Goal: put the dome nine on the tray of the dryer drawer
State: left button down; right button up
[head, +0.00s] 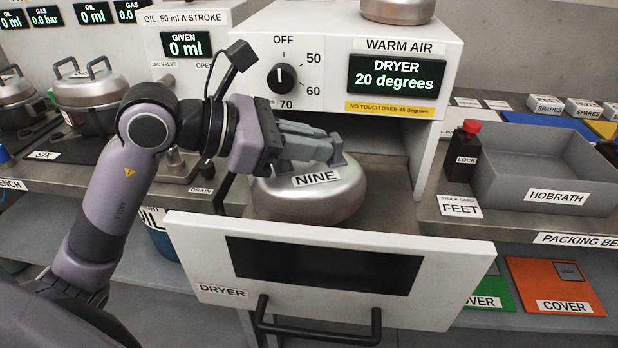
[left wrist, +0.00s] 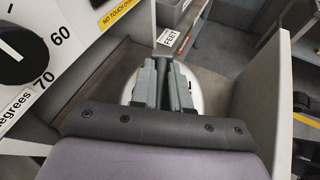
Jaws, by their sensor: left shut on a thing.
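The dome nine (head: 312,203) is a round brushed-metal dome with a white NINE label, inside the outline of the pulled-out dryer drawer (head: 205,262). The grey tray of the drawer (head: 388,200) shows bare to its right. My left gripper (head: 332,152) is shut at the top of the dome, on its handle, which the fingers mostly hide. In the left wrist view, my left gripper (left wrist: 164,72) covers the middle of the pale dome (left wrist: 196,97). The dome looks level; the drawer front hides its lower edge, so I cannot tell whether it touches the tray. My right gripper is not in view.
The dryer housing (head: 444,70) reads 20 degrees and overhangs the drawer's back. The drawer handle (head: 318,333) juts out in front. Another dome (head: 88,88) sits at left.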

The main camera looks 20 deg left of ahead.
aim_at(307, 176)
pick_arm(q)
jog(key=shift+f, duration=0.85)
jog(key=shift+f+b, duration=0.35)
jog(key=shift+f, duration=1.45)
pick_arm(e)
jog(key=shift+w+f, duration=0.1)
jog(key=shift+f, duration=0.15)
pick_arm(q)
jog(key=c, duration=1.1)
grip_release()
jog(key=shift+f, duration=0.15)
jog(key=shift+s+a, duration=0.1)
jog(key=b+v, duration=0.1)
jog(key=v, duration=1)
jog(key=shift+s+a+r+b, duration=0.2)
jog(key=shift+s+r+b, duration=0.1)
jog(key=shift+b, duration=0.1)
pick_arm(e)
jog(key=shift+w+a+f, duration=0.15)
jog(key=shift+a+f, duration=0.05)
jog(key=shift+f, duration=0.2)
pick_arm(q)
jog(key=shift+f, duration=0.1)
